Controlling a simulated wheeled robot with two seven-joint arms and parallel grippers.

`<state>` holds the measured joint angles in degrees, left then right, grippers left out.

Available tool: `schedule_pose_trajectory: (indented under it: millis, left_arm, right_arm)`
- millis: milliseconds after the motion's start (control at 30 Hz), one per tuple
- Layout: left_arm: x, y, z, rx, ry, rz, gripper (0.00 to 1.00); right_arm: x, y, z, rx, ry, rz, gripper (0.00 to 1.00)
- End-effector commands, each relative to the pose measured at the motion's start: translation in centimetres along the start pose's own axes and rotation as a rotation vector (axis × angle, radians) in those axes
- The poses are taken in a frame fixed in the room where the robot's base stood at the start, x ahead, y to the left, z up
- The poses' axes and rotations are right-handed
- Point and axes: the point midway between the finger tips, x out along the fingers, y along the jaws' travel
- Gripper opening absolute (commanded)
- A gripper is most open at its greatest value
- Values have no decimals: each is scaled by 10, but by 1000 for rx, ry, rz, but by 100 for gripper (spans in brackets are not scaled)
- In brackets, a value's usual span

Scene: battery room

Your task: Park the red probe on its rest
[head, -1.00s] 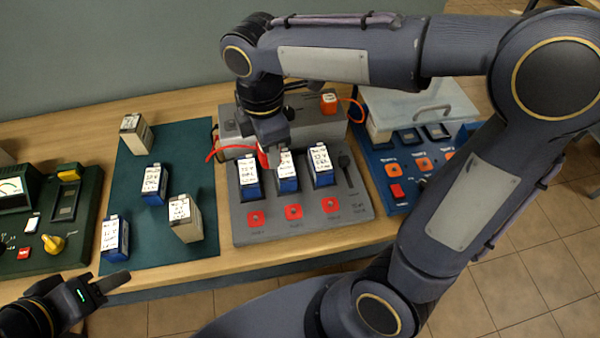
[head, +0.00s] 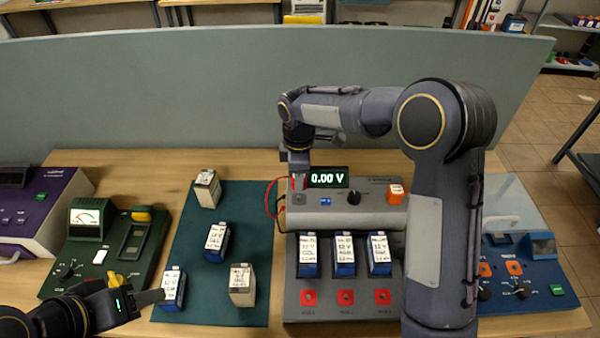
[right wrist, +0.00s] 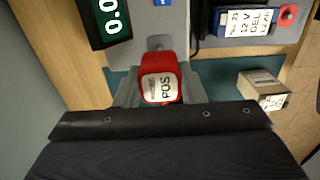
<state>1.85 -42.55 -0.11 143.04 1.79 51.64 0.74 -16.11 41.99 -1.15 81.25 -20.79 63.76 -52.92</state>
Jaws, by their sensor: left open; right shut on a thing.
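The red probe (head: 297,183), labelled POS, is gripped by my right gripper (head: 299,176) at the left end of the grey meter (head: 370,215). In the right wrist view the probe (right wrist: 160,78) sits between the two fingers. A small grey fitting (right wrist: 158,43) on the meter, possibly its rest, shows just beyond the probe; I cannot tell whether they touch. The meter's display (head: 327,178) reads 0.00 V. My left gripper (head: 150,298) is open and empty at the lower left, near a blue battery (head: 173,290).
Several batteries stand on the teal mat (head: 205,262). A green tester (head: 105,250) is left, a blue one (head: 535,285) right. A partition (head: 180,110) stands behind.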

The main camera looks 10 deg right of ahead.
Motion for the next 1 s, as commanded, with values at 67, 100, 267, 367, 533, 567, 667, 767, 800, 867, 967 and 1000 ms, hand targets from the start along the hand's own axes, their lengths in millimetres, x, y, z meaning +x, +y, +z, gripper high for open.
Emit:
schedule_pose_trajectory:
  millis: [67,100,267,367,533,567,667,767,800,867,967,1000]
  left_arm:
    - [2,-1,1,0,0,0,45]
    - [3,-2,2,0,0,0,45]
    - [13,-6,7,0,0,0,45]
    - [18,-8,9,0,0,0,45]
    - [22,-10,11,0,0,0,45]
    - [22,-10,11,0,0,0,45]
    - [21,-10,11,0,0,0,45]
    - [21,-10,10,0,0,0,45]
    - [21,-10,10,0,0,0,45]
    - [21,-10,10,0,0,0,45]
    - [21,-10,10,0,0,0,45]
    - [21,-10,10,0,0,0,45]
  right_arm:
    - [9,0,0,0,-1,-1,9]
    - [13,0,0,0,-1,-1,9]
    - [33,-1,0,-1,-1,-1,9]
    - [42,-1,0,-1,0,0,9]
    - [48,0,0,-1,0,0,9]
    - [48,-1,0,-1,0,0,9]
    - [47,-1,0,-1,0,0,9]
    - [47,-1,0,-1,0,0,9]
    - [47,-1,0,-1,0,0,9]
    - [47,-1,0,-1,0,0,9]
    - [47,-1,0,-1,0,0,9]
    - [47,-1,0,-1,0,0,9]
